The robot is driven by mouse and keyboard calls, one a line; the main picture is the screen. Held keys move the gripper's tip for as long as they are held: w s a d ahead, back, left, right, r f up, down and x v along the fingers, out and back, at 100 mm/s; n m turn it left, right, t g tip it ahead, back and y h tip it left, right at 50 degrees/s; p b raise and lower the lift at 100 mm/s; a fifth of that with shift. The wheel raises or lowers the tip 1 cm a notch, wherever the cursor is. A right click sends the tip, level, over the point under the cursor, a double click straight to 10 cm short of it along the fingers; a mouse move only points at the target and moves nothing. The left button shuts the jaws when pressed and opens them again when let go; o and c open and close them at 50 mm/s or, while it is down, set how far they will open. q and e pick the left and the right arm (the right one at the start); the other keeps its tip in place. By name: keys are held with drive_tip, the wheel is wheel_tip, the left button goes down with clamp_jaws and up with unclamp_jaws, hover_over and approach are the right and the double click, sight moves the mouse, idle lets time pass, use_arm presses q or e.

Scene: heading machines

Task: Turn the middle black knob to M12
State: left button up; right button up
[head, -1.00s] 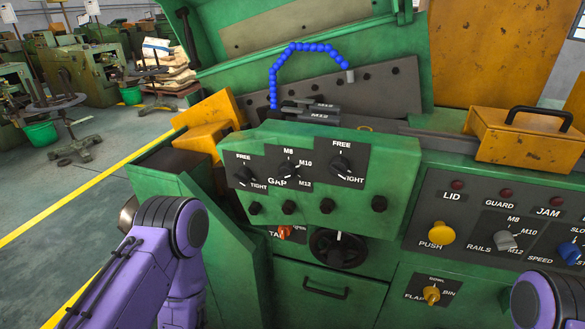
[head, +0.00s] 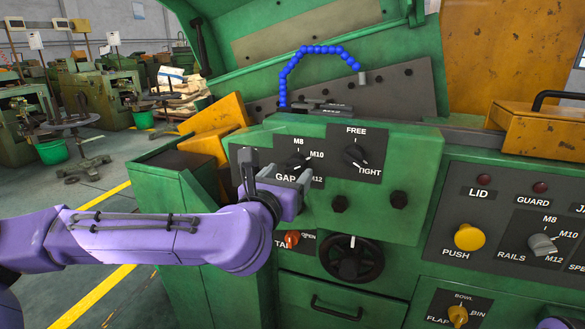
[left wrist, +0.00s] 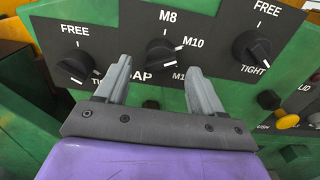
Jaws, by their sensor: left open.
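The middle black knob (head: 297,163) is on the dark GAP plate of the green panel, with M8, M10 and M12 around it. It also shows in the left wrist view (left wrist: 160,52), where its white mark points toward M10. My left gripper (head: 273,172) is in front of the GAP plate. In the left wrist view the two grey fingers (left wrist: 158,70) are spread apart and empty, one to the left and one to the right below the knob. They appear not to touch it. The M12 label is partly hidden by the right finger. My right gripper is out of view.
A FREE/TIGHT knob (head: 356,156) is to the right, and another (left wrist: 75,68) is to the left. A blue hose (head: 320,50) arches above.

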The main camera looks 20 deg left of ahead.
sight(293, 170)
use_arm(q)
drive_tip(key=shift+w+d, duration=0.1)
drive_tip(key=shift+w, duration=1.4)
drive_tip(key=c, duration=1)
drive_tip(key=shift+c, duration=0.2)
drive_tip(key=shift+m, duration=0.3)
drive_tip(key=m, duration=0.5)
drive_tip(key=shift+p, duration=0.3)
drive_tip(key=m+p, duration=0.1)
drive_tip(key=m, duration=0.5)
drive_tip(key=shift+m, duration=0.3)
drive_tip(key=o, duration=1)
